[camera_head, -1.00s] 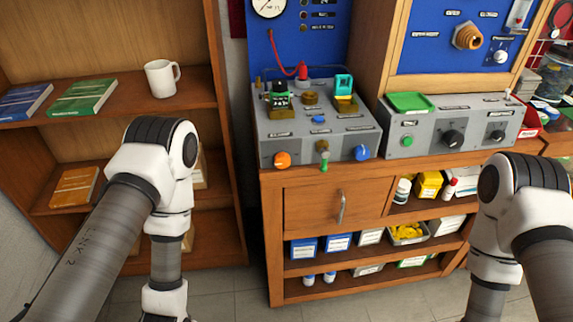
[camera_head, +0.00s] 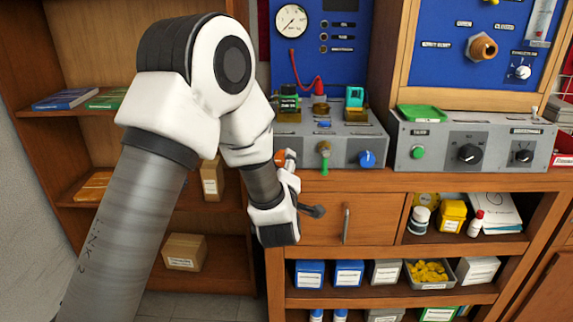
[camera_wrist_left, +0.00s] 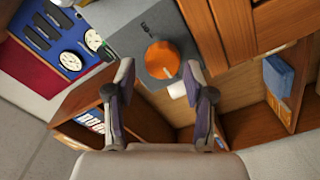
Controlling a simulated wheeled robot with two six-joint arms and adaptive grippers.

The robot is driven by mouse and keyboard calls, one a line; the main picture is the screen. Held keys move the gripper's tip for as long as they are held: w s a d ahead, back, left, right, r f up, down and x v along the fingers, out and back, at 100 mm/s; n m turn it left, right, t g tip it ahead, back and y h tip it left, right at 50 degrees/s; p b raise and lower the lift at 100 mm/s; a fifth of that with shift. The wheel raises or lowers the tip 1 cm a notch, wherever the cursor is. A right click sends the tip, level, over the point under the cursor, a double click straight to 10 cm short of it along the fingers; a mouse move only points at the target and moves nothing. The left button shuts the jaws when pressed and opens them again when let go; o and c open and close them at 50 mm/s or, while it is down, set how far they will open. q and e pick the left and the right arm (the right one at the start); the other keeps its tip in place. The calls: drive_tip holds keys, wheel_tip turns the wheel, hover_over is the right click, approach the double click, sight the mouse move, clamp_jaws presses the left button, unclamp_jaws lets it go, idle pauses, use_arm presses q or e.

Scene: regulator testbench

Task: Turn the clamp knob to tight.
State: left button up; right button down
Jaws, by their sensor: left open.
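An orange knob (camera_head: 280,157) sits at the left of the front face of the left grey test unit (camera_head: 345,152). My left gripper (camera_head: 289,164) is right in front of it and hides part of it. In the left wrist view the orange knob (camera_wrist_left: 161,58) shows round, just ahead of and between the open fingertips (camera_wrist_left: 161,73). I cannot tell whether the fingers touch it. A green-tipped lever (camera_head: 324,155) and a blue knob (camera_head: 367,159) are on the same face to the right. No label reading clamp is legible. My right gripper is not in view.
A wooden drawer with a metal handle (camera_head: 346,223) is below the unit. A second grey unit (camera_head: 480,146) with black knobs stands to the right. A wooden shelf (camera_head: 60,150) is at the left. A gauge (camera_head: 291,21) is on the blue panel behind.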

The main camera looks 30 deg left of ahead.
use_arm(q)
drive_tip(key=x, duration=0.2)
drive_tip(key=shift+w+a, duration=0.25)
drive_tip(key=c, duration=0.9)
drive_tip(key=shift+o, duration=0.2)
